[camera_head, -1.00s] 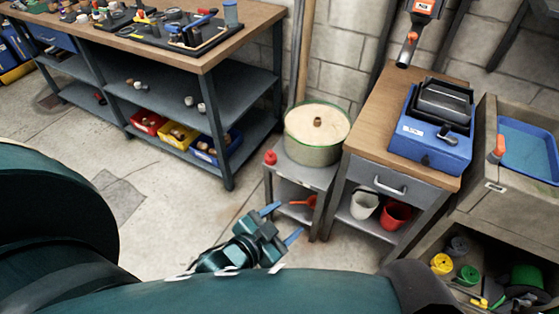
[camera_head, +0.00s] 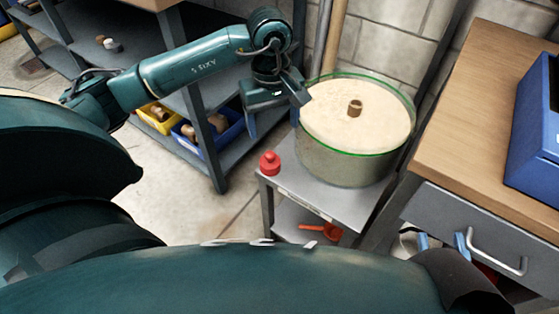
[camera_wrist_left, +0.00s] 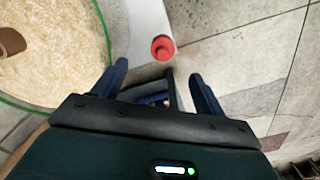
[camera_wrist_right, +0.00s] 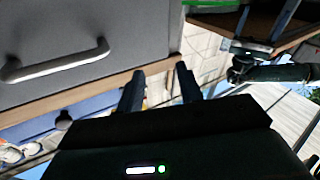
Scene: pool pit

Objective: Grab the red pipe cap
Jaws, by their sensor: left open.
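The red pipe cap (camera_head: 269,164) sits upright at the front left corner of a small grey metal stand (camera_head: 345,206). My left gripper (camera_head: 274,124) is open and empty, pointing down above and behind the cap. In the left wrist view the cap (camera_wrist_left: 163,48) lies just beyond the fingertips, between the lines of the two fingers (camera_wrist_left: 158,72), and is not touched. My right gripper (camera_head: 443,240) is low in front of the wooden-topped cabinet, near its drawer handle. Its fingers stand apart and empty in the right wrist view (camera_wrist_right: 160,82).
A round green-rimmed tub (camera_head: 345,165) of pale grainy material stands on the same stand, right of the cap. A red-orange scoop (camera_head: 325,231) lies on the lower shelf. A wooden-topped cabinet (camera_head: 480,110) stands at the right, and a shelf leg (camera_head: 208,140) at the left.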

